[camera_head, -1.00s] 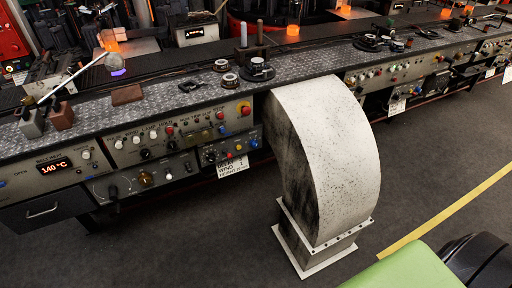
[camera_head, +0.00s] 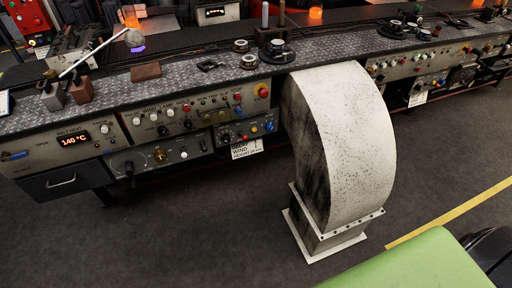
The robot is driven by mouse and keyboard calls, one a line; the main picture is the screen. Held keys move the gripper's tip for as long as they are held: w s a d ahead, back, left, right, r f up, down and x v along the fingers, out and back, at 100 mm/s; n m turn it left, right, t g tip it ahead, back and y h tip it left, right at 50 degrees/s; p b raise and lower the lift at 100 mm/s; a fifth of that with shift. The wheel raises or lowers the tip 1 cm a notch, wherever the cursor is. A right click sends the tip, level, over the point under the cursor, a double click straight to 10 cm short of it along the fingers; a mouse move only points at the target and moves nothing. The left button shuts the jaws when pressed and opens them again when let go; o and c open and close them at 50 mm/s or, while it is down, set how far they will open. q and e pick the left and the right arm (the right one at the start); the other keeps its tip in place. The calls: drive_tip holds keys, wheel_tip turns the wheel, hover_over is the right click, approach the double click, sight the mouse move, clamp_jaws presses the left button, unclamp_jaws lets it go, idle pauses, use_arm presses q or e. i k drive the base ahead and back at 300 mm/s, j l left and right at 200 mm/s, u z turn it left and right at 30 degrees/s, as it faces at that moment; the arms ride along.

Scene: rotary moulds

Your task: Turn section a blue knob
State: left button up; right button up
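A small blue knob (camera_head: 269,126) sits on the lower control panel (camera_head: 240,133) left of the white curved duct. Another blue control (camera_head: 15,156) shows on the panel at the far left, under the word OPEN. The letters marking the sections are too small to read. Neither of my grippers shows in this view.
A large white curved duct (camera_head: 345,140) stands in front of the console and hides part of it. A drawer (camera_head: 62,183) and a 140 °C display (camera_head: 74,140) are at left. Dark floor (camera_head: 180,230) is clear in front. A green surface (camera_head: 410,265) fills the bottom right.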

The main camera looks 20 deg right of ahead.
sight(269, 126)
drive_tip(key=i+l+z, duration=0.15)
drive_tip(key=z, duration=0.25)
drive_tip(key=i+l+z, duration=0.15)
drive_tip(key=l+z, duration=0.2)
drive_tip(key=i+l+z, duration=0.1)
drive_tip(key=z, duration=0.3)
drive_tip(key=i+j, duration=0.05)
drive_tip(key=i, duration=0.05)
